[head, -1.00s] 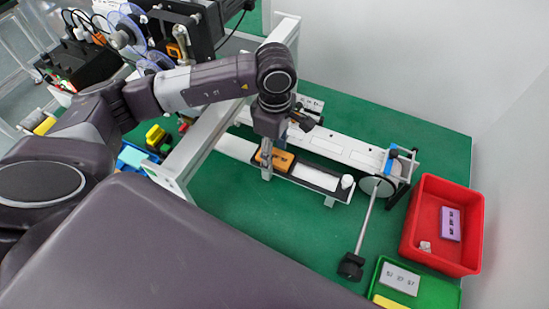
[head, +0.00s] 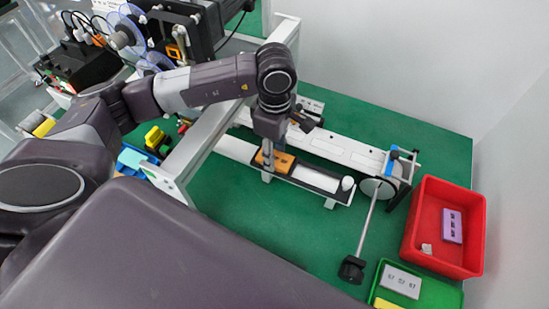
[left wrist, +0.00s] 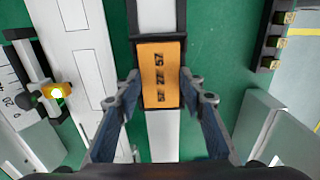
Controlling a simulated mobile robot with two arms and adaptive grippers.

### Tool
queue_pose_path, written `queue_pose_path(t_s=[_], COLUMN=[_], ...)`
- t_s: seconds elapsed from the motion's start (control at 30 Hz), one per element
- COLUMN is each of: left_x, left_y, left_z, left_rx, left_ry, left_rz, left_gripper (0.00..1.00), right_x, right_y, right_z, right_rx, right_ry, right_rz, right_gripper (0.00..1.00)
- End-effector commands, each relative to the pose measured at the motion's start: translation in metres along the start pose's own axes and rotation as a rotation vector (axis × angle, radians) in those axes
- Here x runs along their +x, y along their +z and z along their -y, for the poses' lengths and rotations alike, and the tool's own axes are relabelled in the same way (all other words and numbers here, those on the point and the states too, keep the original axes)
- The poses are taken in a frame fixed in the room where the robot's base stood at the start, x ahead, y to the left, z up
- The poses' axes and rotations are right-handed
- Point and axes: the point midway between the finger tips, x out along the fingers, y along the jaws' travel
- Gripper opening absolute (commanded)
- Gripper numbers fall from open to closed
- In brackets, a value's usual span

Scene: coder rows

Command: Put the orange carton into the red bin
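The orange carton (head: 281,161), with dark printed marks, lies on the narrow black-edged conveyor (head: 320,180) in the head view. In the left wrist view the carton (left wrist: 161,72) is centred between my fingers. My left gripper (head: 267,160) is down at the carton, partly hiding it in the head view. In the left wrist view its fingers (left wrist: 159,88) are spread, one on each side of the carton; whether they touch it is hard to tell. The red bin (head: 412,218) stands at the right with a purple carton (head: 452,226) inside. My right gripper is not in view.
A green bin (head: 428,292) with a white carton (head: 400,281) is in front of the red bin. A rod with a black foot (head: 352,269) stands between conveyor and bins. A metal frame (head: 215,120) is left of my gripper. Green surface is free before the conveyor.

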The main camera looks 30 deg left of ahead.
Motion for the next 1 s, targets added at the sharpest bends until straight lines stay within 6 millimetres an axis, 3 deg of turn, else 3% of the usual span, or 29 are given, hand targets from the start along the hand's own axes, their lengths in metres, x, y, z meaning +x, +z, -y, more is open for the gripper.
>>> queue_pose_path(t_s=[0.1, 0.33, 1.0], left_x=[0.0, -0.004, -0.044], left_y=[0.0, 0.0, 0.0], left_z=[0.0, 0.0, 0.0], left_rx=[0.0, 0.0, 0.0], left_ry=[0.0, 0.0, 0.001], left_rz=[0.0, 0.0, 0.0], left_gripper=[0.24, 0.24, 0.24], right_x=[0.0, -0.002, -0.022], right_y=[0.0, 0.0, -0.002], right_z=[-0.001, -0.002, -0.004], right_rx=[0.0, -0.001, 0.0], right_ry=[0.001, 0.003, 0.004], right_rz=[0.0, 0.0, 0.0], right_gripper=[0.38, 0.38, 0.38])
